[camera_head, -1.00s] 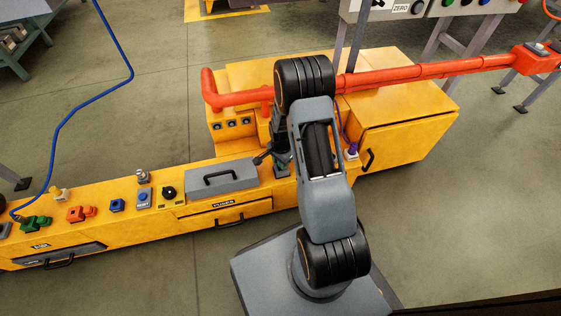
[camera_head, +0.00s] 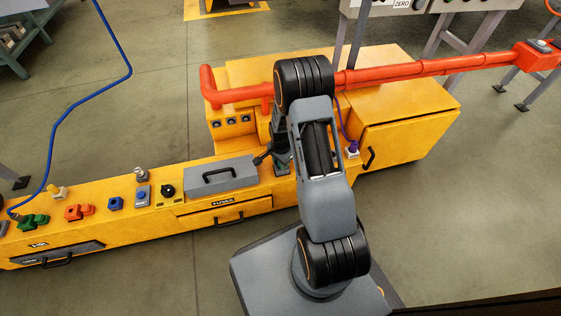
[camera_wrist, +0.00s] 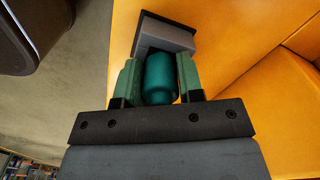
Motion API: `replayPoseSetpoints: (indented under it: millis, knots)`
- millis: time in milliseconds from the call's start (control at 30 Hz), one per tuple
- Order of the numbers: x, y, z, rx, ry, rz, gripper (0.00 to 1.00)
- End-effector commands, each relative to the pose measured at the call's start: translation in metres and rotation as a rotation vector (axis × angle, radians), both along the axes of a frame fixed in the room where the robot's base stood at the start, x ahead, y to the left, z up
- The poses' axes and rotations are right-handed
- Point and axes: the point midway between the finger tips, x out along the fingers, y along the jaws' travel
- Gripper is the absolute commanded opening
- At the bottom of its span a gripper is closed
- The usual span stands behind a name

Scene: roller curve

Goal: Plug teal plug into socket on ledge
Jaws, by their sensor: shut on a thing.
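In the wrist view my gripper (camera_wrist: 157,84) has its two green fingers closed on the sides of the teal plug (camera_wrist: 160,77), a rounded teal body. The plug's far end meets a grey block with a dark top (camera_wrist: 163,38) on the yellow surface. This block looks like the socket. I cannot tell how deep the plug sits in it. In the head view my arm hides most of this spot, and my gripper (camera_head: 281,157) shows only in part beside the yellow machine.
The yellow bench (camera_head: 110,232) carries a grey lidded box (camera_head: 217,179), a black knob (camera_head: 168,190) and coloured connectors. A red pipe (camera_head: 420,73) runs above the yellow cabinet (camera_head: 408,127). A purple plug (camera_head: 352,150) with a cable stands right of my arm. A blue cable (camera_head: 88,96) hangs at left.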

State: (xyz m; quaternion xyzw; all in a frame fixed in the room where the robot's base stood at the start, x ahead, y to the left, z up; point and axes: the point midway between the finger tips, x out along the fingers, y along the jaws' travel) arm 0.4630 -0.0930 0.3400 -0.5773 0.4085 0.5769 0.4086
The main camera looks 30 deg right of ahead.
Motion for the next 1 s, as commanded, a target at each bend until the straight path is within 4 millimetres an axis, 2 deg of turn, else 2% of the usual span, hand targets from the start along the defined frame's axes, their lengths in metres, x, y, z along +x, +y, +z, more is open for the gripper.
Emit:
replayPoseSetpoints:
  millis: [67, 100, 400, 633, 733, 867, 1000]
  knots:
    - [0.000, 0.000, 0.000, 0.000, 0.000, 0.000, 0.11]
    - [0.000, 0.000, 0.000, 0.000, 0.000, 0.000, 0.37]
    - [0.000, 0.000, 0.000, 0.000, 0.000, 0.000, 0.64]
    - [0.000, 0.000, 0.001, 0.000, 0.000, 0.000, 0.64]
    - [0.000, 0.000, 0.008, 0.000, 0.000, 0.000, 0.64]
    - [0.001, 0.000, 0.030, 0.000, -0.002, 0.000, 0.64]
    - [0.000, 0.000, 0.060, 0.000, -0.002, 0.000, 0.64]
